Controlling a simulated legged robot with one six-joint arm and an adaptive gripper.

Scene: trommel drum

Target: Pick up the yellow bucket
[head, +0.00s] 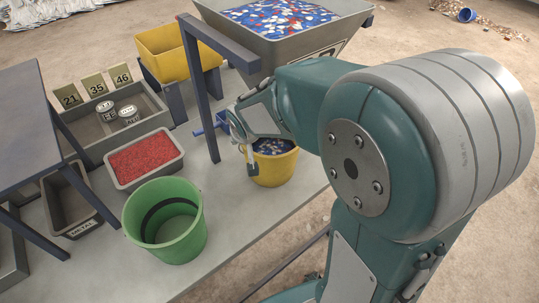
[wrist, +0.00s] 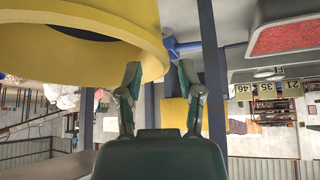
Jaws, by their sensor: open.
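The yellow bucket (head: 275,172) stands upright on the grey table near its right edge in the head view, holding blue, white and red bits. My gripper (head: 246,150) is at the bucket's left rim, with my arm coming in from the right and hiding part of the bucket. In the wrist view, the yellow bucket (wrist: 110,45) fills the upper left. My gripper (wrist: 160,80) is open there; its left finger overlaps the yellow rim and its right finger is clear of it. I cannot tell whether either finger touches the bucket.
A green bucket (head: 182,250) stands on the table to the front left. A tray of red bits (head: 153,187) lies behind it. A dark frame post (head: 201,95) rises close left of my gripper. A large hopper (head: 240,42) stands behind. A blue crank handle (head: 206,130) is nearby.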

